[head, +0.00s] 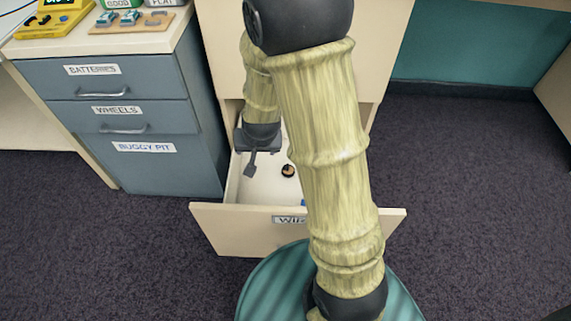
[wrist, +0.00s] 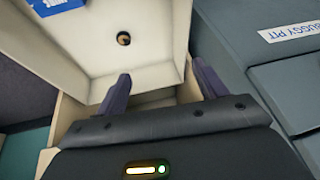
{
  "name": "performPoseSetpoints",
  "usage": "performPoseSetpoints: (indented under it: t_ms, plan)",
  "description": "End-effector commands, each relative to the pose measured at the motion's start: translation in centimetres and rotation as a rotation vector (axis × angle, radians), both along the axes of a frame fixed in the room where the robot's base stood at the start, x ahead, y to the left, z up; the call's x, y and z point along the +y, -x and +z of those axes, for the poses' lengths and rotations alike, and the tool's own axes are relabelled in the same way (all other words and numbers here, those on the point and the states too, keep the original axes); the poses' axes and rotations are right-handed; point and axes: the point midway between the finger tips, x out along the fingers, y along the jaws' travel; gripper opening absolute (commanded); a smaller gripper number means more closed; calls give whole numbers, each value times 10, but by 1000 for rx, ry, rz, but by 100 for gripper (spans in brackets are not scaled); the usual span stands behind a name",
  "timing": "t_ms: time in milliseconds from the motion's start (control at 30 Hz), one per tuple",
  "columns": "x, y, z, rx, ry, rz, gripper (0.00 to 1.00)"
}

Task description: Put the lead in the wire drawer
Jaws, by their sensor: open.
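The wire drawer (head: 235,222) is pulled open, its label partly hidden by my arm. My gripper (head: 250,165) is over the left part of the drawer, pointing down, with nothing visible between its fingers. In the wrist view my gripper (wrist: 161,72) has its two fingers apart above the pale drawer floor. A small round dark-and-tan thing (head: 288,170) lies on the drawer floor, right of my gripper; it also shows in the wrist view (wrist: 123,39). I cannot tell whether it is the lead. My arm hides much of the drawer's right side.
A blue thing (wrist: 55,4) lies near the drawer's front. A grey cabinet (head: 170,172) with shut drawers stands close on the left. A yellow device (head: 52,20) and a wooden board (head: 130,32) sit on its top. The carpet (head: 470,190) at right is clear.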

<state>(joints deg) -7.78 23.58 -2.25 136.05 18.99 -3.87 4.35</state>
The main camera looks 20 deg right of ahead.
Motion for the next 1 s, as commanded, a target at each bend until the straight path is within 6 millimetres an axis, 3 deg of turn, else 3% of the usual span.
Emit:
performPoseSetpoints:
  t_ms: [33, 200, 400, 533, 1000]
  plan:
    - [-3, 13, 15, 12, 0, 34, 71]
    - [-16, 66, 49, 90, 33, 163, 71]
    - [-32, 118, 72, 168, 91, 271, 71]
    - [-36, 130, 74, 189, 105, 294, 71]
    - [-35, 129, 74, 188, 104, 293, 71]
